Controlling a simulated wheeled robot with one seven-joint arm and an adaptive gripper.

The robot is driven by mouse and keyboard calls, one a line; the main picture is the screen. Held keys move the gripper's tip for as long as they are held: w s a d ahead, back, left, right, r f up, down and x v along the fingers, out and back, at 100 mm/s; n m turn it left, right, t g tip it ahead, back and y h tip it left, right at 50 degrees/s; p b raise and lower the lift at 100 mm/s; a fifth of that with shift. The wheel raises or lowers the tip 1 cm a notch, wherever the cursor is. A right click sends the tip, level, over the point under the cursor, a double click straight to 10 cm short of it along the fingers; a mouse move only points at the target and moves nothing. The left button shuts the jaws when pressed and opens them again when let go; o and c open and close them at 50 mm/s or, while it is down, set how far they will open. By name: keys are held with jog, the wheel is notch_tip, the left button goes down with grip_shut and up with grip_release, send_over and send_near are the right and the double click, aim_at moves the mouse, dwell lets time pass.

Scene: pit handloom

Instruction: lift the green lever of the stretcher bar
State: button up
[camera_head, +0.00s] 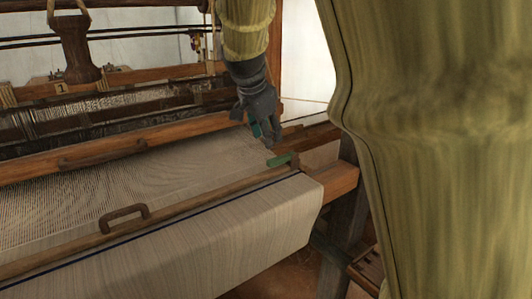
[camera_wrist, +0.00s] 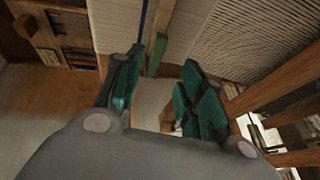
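The green lever (camera_head: 283,160) lies low at the right end of the wooden stretcher bar (camera_head: 190,205), near the right edge of the cloth. My gripper (camera_head: 267,139) is just above and slightly left of the lever in the head view, pointing down, with a small gap between them. In the wrist view the green lever (camera_wrist: 155,53) shows near the fingertips, beside the left finger; I cannot tell whether they touch. The teal-padded fingers of my gripper (camera_wrist: 168,75) are spread apart, with nothing held between them.
A brown handle (camera_head: 124,216) stands up from the bar at left. Pale woven cloth (camera_head: 220,250) drapes over the loom's front. A wooden beam (camera_head: 120,152) runs behind the gripper. The loom's side frame (camera_head: 340,180) stands right of the lever.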

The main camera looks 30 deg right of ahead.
aim_at(274, 160)
jog(key=p+x, duration=0.1)
jog(key=x, duration=0.9)
jog(key=shift+s+f, duration=0.1)
grip_shut()
